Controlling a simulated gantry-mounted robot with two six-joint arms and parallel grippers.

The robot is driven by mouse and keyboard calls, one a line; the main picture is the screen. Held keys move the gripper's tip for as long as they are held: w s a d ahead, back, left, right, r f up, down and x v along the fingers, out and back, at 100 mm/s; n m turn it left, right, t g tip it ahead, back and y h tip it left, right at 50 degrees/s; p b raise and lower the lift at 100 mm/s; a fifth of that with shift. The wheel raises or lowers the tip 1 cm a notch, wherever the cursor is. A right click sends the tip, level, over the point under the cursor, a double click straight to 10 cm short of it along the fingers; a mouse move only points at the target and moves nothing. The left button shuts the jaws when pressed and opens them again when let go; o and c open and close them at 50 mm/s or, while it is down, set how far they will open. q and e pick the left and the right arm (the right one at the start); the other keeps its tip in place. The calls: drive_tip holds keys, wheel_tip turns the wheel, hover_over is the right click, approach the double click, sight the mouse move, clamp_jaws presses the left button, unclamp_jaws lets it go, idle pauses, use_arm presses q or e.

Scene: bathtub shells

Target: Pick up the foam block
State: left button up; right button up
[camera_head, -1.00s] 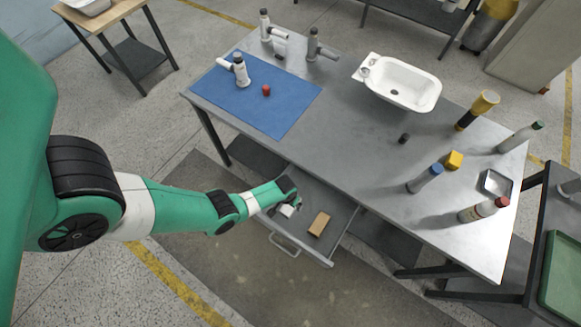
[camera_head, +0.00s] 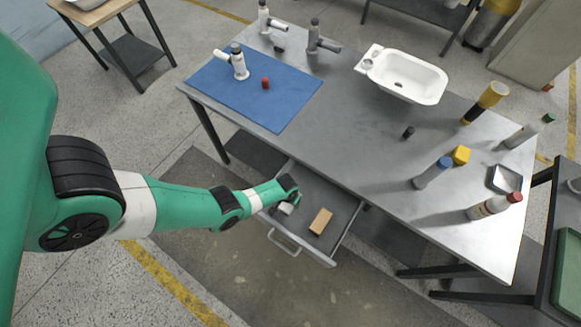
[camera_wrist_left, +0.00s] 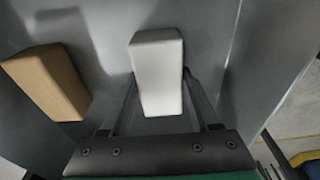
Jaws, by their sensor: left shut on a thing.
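The white foam block (camera_head: 286,208) is at the open drawer (camera_head: 343,221) under the workbench. In the left wrist view the white foam block (camera_wrist_left: 158,68) sits between the two fingers of my left gripper (camera_wrist_left: 159,85), which is shut on it. In the head view my left gripper (camera_head: 291,201) reaches down into the drawer and partly hides the block. I cannot tell whether the block touches the drawer floor. My right gripper is not in view.
A tan block (camera_head: 321,221) lies in the drawer to the right of the white one; it also shows in the left wrist view (camera_wrist_left: 48,80). The drawer walls and the workbench edge are close by. Bottles, faucets and a white basin (camera_head: 402,77) stand on the bench.

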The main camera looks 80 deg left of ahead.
use_arm(q)
drive_tip(key=c, duration=0.4)
wheel_tip(320, 180, up, 10)
drive_tip(key=p, duration=0.9)
drive_tip(key=shift+r+p, duration=0.1)
drive_tip(key=shift+p, duration=0.25)
